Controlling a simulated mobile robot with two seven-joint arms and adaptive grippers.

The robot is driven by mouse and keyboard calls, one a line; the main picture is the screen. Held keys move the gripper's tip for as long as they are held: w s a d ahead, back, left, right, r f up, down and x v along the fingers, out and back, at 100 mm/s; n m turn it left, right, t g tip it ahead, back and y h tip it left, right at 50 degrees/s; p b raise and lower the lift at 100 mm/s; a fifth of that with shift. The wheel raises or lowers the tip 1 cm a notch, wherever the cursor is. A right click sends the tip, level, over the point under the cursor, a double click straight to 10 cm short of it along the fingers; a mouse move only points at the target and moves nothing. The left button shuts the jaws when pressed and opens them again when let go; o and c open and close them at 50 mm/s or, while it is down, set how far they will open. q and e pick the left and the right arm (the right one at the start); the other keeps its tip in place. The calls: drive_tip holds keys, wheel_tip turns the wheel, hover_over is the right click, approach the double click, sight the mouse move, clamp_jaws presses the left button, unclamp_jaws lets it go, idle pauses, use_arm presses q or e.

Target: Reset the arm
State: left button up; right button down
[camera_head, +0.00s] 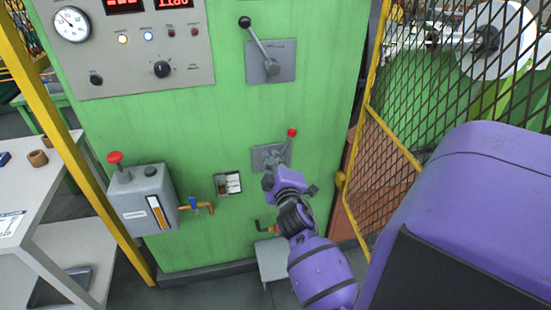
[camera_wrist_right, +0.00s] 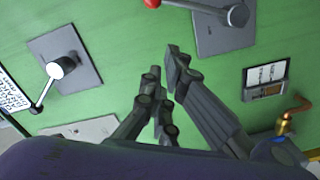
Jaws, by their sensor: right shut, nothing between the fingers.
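My right gripper (camera_head: 270,181) is in front of the green machine panel, just below the lower lever in the head view. In the right wrist view its fingers (camera_wrist_right: 163,62) are together with nothing held between them, and bare green panel shows beyond the tips. The lower lever has a red knob (camera_head: 292,132) and a grey plate (camera_head: 262,155). The knob (camera_wrist_right: 152,3) and plate (camera_wrist_right: 222,35) also show at the top of the wrist view, apart from the fingers. My purple right arm (camera_head: 322,272) reaches up from below. My left gripper is out of view.
An upper lever (camera_head: 258,40) with a black knob sits on its own plate. A grey oil box (camera_head: 145,200) with a red knob and brass pipe juts out at left. A yellow-framed mesh guard (camera_head: 395,130) stands right. A small counter window (camera_head: 228,184) lies left of my gripper.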

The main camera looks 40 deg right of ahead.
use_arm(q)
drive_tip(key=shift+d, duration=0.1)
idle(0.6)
use_arm(e)
drive_tip(key=s+a+f+m+g+y+p, duration=0.1)
drive_tip(key=s+a+f+m+y, duration=0.1)
drive_tip(key=s+a+f+y, duration=0.45)
drive_tip(key=s+a+f+m+g+y+p, duration=0.15)
drive_tip(key=s+a+f, duration=0.25)
drive_tip(key=a+f, duration=0.5)
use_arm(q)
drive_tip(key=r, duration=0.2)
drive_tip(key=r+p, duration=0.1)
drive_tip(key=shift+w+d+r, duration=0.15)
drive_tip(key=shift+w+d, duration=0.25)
use_arm(e)
drive_tip(key=s+a+f+g, duration=0.1)
drive_tip(key=s+a+f, duration=0.1)
drive_tip(key=s+a, duration=0.2)
drive_tip(key=s+a+f+m+g+y, duration=0.1)
drive_tip(key=s+a+f, duration=0.2)
drive_tip(key=s, duration=0.8)
drive_tip(key=s+a+f+m+g+y, duration=0.1)
drive_tip(key=s+a+f+g, duration=0.1)
drive_tip(key=s, duration=0.6)
drive_tip(key=a+f, duration=0.1)
drive_tip(key=a, duration=0.1)
drive_tip(key=shift+s+a+f, duration=0.15)
drive_tip(key=shift+a+f, duration=0.05)
drive_tip(key=shift+a, duration=0.2)
